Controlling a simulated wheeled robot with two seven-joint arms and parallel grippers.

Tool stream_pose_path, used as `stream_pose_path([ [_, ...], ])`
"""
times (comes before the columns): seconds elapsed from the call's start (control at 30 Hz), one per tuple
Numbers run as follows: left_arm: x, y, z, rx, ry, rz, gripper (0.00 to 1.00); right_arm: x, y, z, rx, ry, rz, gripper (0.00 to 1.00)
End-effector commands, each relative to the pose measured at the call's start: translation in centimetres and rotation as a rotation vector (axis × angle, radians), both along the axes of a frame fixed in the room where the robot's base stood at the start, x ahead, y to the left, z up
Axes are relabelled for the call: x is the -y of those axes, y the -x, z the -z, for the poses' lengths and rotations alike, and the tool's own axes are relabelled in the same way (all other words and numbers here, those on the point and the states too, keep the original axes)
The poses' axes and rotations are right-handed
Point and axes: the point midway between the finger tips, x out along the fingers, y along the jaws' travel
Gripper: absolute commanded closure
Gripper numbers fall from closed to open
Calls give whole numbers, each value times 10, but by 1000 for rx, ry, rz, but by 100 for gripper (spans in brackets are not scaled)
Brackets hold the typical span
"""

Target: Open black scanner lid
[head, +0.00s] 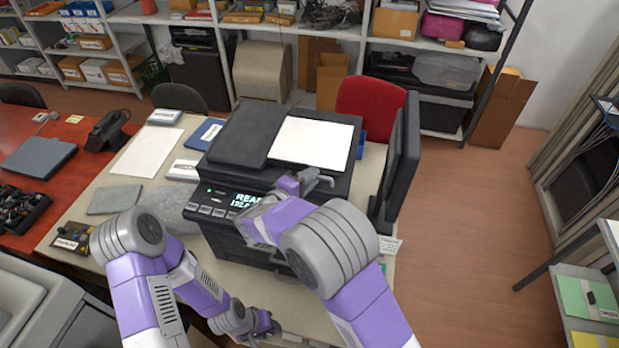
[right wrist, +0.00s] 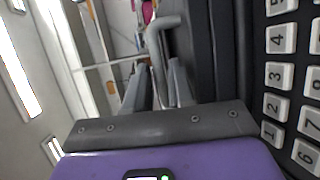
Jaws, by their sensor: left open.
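The black scanner (head: 250,145) stands on the beige table with its black lid down. A white sheet (head: 313,142) lies on the right part of its top. My right gripper (head: 318,180) is at the scanner's front edge, right of the lit display. In the right wrist view, a grey bent handle (right wrist: 157,50) runs between my right fingers (right wrist: 158,85); I cannot tell whether they grip it. My left gripper (head: 268,325) is open and empty, low at the table's front edge, away from the lid.
A black monitor (head: 397,160) stands close to the scanner's right side. A red chair (head: 370,100) stands behind. White number keys (right wrist: 280,80) border the right wrist view. Open floor lies on the right.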

Motion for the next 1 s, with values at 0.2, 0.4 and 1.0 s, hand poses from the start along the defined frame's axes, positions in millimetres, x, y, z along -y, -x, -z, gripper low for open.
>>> stream_pose_path([
  [0.2, 0, 0, 0, 0, 0, 0, 57, 0, 0, 0, 0, 0, 1, 100],
  [0.4, 0, 0, 0, 0, 0, 0, 57, 0, 0, 0, -1, 0, 1, 100],
  [1.0, 0, 0, -38, 0, 0, 0, 57, 4, -11, -71, -113, -43, 2, 100],
])
